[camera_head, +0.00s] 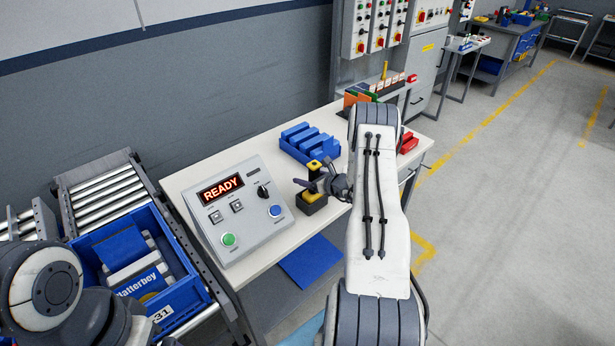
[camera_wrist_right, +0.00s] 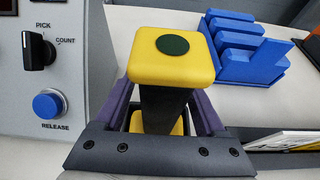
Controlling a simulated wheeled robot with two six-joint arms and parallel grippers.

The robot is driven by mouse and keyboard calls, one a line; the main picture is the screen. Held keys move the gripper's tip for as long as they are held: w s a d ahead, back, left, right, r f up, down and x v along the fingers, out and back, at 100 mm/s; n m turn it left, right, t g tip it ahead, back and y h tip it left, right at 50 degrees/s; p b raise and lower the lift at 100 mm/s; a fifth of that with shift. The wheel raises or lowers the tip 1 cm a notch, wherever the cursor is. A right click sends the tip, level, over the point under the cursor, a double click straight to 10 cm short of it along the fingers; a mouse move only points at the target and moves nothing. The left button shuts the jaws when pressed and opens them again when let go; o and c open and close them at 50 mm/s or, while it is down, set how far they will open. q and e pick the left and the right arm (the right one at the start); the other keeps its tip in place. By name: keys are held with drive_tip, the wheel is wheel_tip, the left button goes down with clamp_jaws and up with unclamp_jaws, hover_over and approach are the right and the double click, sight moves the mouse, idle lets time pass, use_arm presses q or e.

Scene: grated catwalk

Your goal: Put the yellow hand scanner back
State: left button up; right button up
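The yellow hand scanner (camera_head: 314,166) stands upright near the front edge of the white bench. In the right wrist view its yellow head (camera_wrist_right: 172,58) with a dark green disc faces me, above a black handle. My right gripper (camera_head: 315,184) is around the handle; its purple fingers lie against both sides and look shut on it, though their tips are hidden by the head. Directly below is a black and yellow stand (camera_head: 312,204); its yellow part also shows behind the handle. I cannot tell whether the handle touches it. My left gripper is out of view.
A grey control box (camera_head: 230,207) reading READY stands left of the scanner, close to my right gripper. A blue bin (camera_head: 307,147) with blue blocks is behind. A blue tote (camera_head: 185,290) sits on the roller conveyor (camera_head: 105,195) at left. Some bare bench (camera_head: 268,148) lies between.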

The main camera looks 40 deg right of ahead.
drive_tip(key=shift+w+r, duration=0.1)
drive_tip(key=shift+r, duration=0.1)
drive_tip(key=shift+s+d+r, duration=0.15)
drive_tip(key=shift+s, duration=0.3)
drive_tip(key=a+b+v, duration=0.1)
drive_tip(key=b+v, duration=0.2)
drive_tip(key=v, duration=0.8)
drive_tip(key=shift+d, duration=0.35)
